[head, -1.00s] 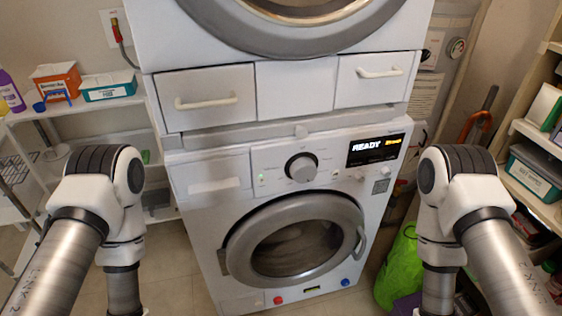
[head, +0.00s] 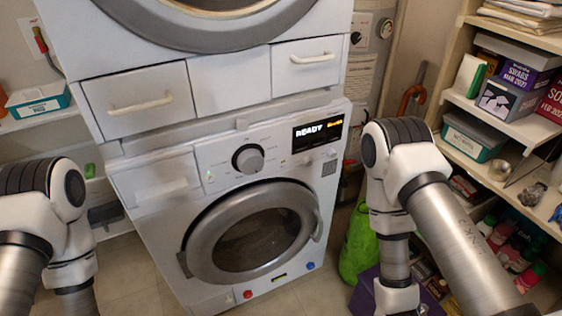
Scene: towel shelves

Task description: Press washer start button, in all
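The washer (head: 165,262) is the lower white machine in the middle of the head view, below another stacked machine. Its round door (head: 250,240) looks shut. Its control panel has a large dark-rimmed dial (head: 248,158) and a black display (head: 318,132) that reads READY, with smaller yellow text beside it. Small buttons (head: 307,160) sit below the display; their labels are too small to read. My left arm is at the lower left and my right arm is right of the washer, both apart from the panel. Neither gripper shows in the view.
The upper machine (head: 220,82) has drawers with handles beneath it. Shelves (head: 500,118) with boxes and bottles stand close on the right. A green bag (head: 357,245) is on the floor beside the washer, near my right arm. Open floor lies at the lower left.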

